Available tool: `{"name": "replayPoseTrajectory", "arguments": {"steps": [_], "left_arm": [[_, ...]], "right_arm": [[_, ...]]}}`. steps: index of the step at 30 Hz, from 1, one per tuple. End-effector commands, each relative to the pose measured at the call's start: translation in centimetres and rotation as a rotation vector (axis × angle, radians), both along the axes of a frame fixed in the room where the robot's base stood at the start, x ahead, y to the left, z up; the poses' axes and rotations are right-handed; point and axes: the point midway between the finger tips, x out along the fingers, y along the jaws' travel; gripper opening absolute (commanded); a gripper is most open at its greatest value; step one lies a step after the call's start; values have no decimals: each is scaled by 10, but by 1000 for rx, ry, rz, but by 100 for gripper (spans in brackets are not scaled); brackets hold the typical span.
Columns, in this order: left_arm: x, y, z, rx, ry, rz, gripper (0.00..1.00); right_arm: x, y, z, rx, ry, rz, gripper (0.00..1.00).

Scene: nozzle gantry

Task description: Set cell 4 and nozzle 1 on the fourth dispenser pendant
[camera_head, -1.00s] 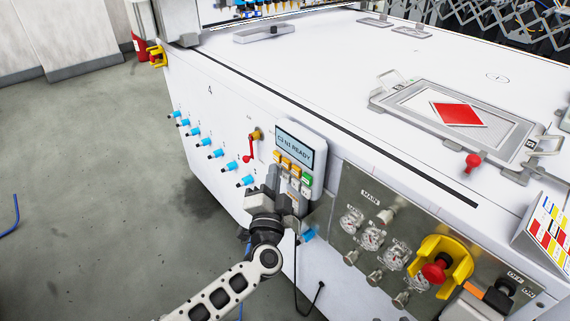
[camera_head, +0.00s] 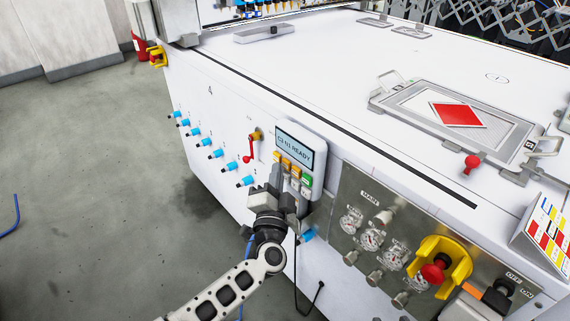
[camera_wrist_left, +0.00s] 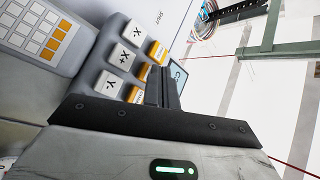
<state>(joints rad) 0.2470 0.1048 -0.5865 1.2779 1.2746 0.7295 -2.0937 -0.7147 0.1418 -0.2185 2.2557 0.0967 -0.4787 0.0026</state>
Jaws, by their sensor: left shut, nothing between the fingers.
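The pendant (camera_head: 319,160) hangs on the white machine's side, with a lit screen (camera_head: 294,148) at its top. The small text seems to read C3 N1 READY. Below are orange keys (camera_head: 287,161), a green key (camera_head: 307,180) and pale keys. My left gripper (camera_head: 279,173) is shut and empty, with its fingers in front of the keypad, hiding part of it. In the left wrist view, the shut fingers (camera_wrist_left: 163,82) overlap the orange keys (camera_wrist_left: 136,95) beside white keys (camera_wrist_left: 122,58) marked X and Y. I cannot tell whether they touch a key. My right gripper is out of view.
A gauge panel (camera_head: 345,205) with a yellow-guarded red button (camera_head: 436,271) is right of the pendant. A red-handled valve (camera_head: 249,157) and several blue fittings (camera_head: 216,154) are left. A cable hangs below. Floor (camera_head: 90,220) at left is mostly clear.

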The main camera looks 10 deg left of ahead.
Motion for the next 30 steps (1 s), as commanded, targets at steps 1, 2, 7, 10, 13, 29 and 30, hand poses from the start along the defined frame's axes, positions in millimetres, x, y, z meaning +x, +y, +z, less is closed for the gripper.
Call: {"name": "replayPoseTrajectory", "arguments": {"steps": [1,2,7,10,13,29,30], "left_arm": [[0,0,0,0,0,0,0],[0,0,0,0,0,0,0],[0,0,0,1,-1,1,0],[1,-1,0,1,-1,1,0],[2,-1,0,1,-1,1,0],[7,-5,0,0,-1,1,0],[8,-6,0,0,0,0,0]], "right_arm": [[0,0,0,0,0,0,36],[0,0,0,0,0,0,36],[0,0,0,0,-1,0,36],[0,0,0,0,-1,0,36],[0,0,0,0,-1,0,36],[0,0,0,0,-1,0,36],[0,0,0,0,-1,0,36]]}}
